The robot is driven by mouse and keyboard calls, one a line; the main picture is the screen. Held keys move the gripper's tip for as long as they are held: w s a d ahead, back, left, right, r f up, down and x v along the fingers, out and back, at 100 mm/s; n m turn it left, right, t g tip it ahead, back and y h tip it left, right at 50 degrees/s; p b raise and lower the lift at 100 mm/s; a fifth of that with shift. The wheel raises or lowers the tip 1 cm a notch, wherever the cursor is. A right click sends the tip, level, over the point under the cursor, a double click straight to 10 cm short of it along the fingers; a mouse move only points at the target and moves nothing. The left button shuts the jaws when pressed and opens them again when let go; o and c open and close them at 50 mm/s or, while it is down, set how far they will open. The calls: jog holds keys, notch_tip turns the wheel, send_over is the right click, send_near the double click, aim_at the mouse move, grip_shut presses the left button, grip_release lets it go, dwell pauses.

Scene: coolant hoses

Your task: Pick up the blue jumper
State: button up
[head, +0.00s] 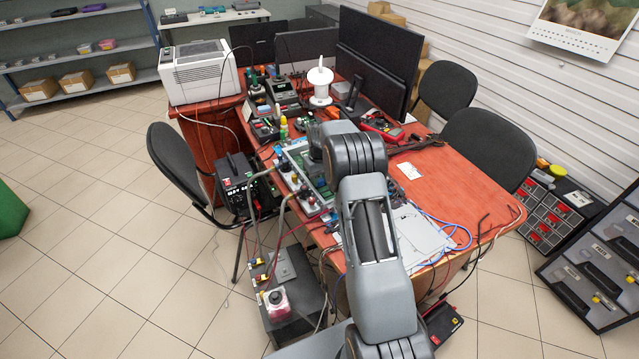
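A thin blue cable (462,240) curves over the right part of the red-brown table, beside grey-white sheets. It is the clearest blue line in view; I cannot tell for sure that it is the blue jumper. Small blue pieces (278,149) also show at the left of the boards, too small to make out. My arm reaches up from the bottom over the table's middle, with its far end bent over the electronics. My gripper's fingers do not show, hidden behind my own arm. What lies under the arm is hidden too.
A grey box (290,290) with wires stands at the front left.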

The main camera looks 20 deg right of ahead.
jog(key=c, duration=0.5)
jog(key=shift+r, duration=0.15)
jog(key=shift+r, duration=0.25)
notch_tip(320, 180, up, 2)
jog(key=shift+r, duration=0.1)
jog(key=s+a+r, duration=0.1)
jog(key=s+r, duration=0.2)
jog(key=s, duration=0.1)
jog(key=s+a+r, duration=0.2)
jog(key=s+r, duration=0.1)
jog(key=s, duration=0.2)
jog(key=s+a+r+b, duration=0.1)
jog(key=s+r, duration=0.3)
jog(key=shift+s+a, duration=0.15)
jog(key=shift+a, duration=0.1)
